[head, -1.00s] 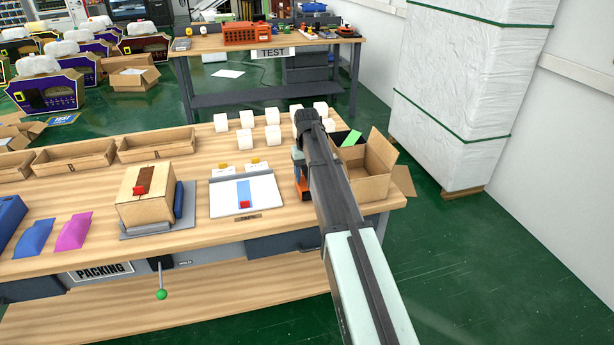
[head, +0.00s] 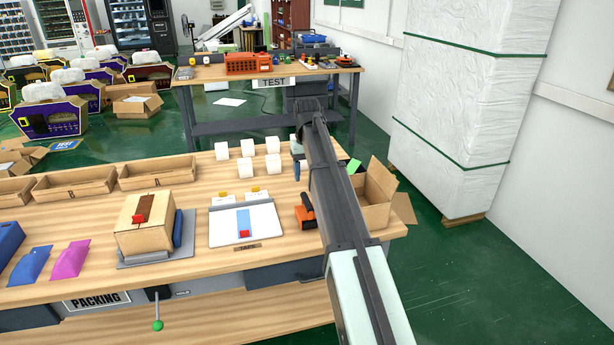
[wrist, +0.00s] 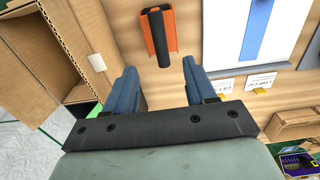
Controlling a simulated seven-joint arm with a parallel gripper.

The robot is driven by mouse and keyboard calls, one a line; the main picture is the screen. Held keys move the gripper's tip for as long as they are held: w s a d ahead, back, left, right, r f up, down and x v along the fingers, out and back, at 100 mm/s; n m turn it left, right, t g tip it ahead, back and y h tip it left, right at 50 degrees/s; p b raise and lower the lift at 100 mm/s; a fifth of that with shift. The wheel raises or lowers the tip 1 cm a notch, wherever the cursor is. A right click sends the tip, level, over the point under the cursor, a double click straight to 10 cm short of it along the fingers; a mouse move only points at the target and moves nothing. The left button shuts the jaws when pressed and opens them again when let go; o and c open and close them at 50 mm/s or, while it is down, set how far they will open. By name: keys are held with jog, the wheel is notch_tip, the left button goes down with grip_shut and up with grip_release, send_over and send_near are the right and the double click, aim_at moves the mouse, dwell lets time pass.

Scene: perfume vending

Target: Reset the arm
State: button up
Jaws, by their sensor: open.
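My arm reaches over the right part of the packing table (head: 200,258) in the head view. The same orange tool (head: 305,216) shows in the head view, left of my arm.
An open cardboard box (head: 376,198) stands at the table's right end, close to my arm. Several white cubes (head: 248,147) stand behind the white board (head: 222,229). A closed box (head: 148,218) sits further left. The test table (head: 205,75) is behind.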

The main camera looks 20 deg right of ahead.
jog(key=s+a+f+m+g, duration=0.1)
jog(key=s+a+f+m, duration=0.1)
jog(key=s+a+f, duration=0.55)
jog(key=s+a+f+m+g, duration=0.15)
jog(key=s+a+f, duration=0.25)
jog(key=s+f, duration=0.65)
jog(key=s+d+f+g, duration=0.1)
jog(key=s+f, duration=0.4)
jog(key=f, duration=0.3)
jog(key=s+d+f+n, duration=0.1)
jog(key=s+f, duration=0.4)
jog(key=f, duration=0.4)
jog(key=s+d+f+g, duration=0.1)
jog(key=s+f, duration=0.4)
jog(key=f, duration=0.3)
jog(key=s+f+n+g, duration=0.1)
jog(key=s+f, duration=0.6)
jog(key=s, duration=0.5)
jog(key=s+d+f+n+g, duration=0.1)
jog(key=s+f, duration=0.6)
jog(key=s, duration=0.5)
jog(key=shift+s+d+f, duration=0.25)
jog(key=shift+d+f, duration=0.05)
